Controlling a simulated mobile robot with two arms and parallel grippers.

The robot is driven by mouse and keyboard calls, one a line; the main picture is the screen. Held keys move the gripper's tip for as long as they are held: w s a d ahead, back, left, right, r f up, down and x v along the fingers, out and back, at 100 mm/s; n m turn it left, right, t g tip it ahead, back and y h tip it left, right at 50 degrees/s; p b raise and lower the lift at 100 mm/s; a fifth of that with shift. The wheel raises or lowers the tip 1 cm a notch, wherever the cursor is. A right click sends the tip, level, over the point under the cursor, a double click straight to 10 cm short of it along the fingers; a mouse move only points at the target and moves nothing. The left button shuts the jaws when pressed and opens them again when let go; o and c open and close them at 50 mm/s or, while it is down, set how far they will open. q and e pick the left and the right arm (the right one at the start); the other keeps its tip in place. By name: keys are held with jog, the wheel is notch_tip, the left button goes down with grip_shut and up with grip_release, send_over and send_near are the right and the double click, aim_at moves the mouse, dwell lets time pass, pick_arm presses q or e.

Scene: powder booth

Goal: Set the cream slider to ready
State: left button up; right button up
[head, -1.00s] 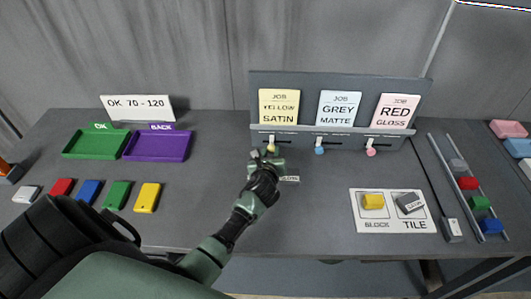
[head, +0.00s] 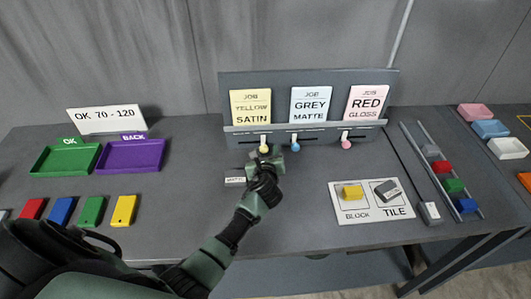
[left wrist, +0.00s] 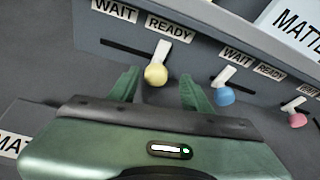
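The cream slider (head: 264,148) is the pale yellow knob below the YELLOW SATIN card. In the left wrist view its knob (left wrist: 155,75) is on a white lever at the right end of its slot, below the READY label (left wrist: 169,29). The slot shows empty to its left, towards the WAIT label (left wrist: 115,11). My left gripper (head: 265,159) is just in front of the panel. In the left wrist view its fingers (left wrist: 160,90) are spread, one on each side of the knob, with gaps showing. My right gripper is not in view.
The blue slider (left wrist: 223,96) and pink slider (left wrist: 297,120) stand to the right, at their slots' left ends. A small white label (head: 235,182) lies left of the gripper. The BLOCK/TILE card (head: 372,215) lies to the right.

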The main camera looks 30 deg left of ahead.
pick_arm(q)
jog(key=v, duration=0.7)
jog(key=shift+s+d+r, duration=0.15)
jog(key=shift+s+d, duration=0.05)
jog(key=shift+s, duration=0.15)
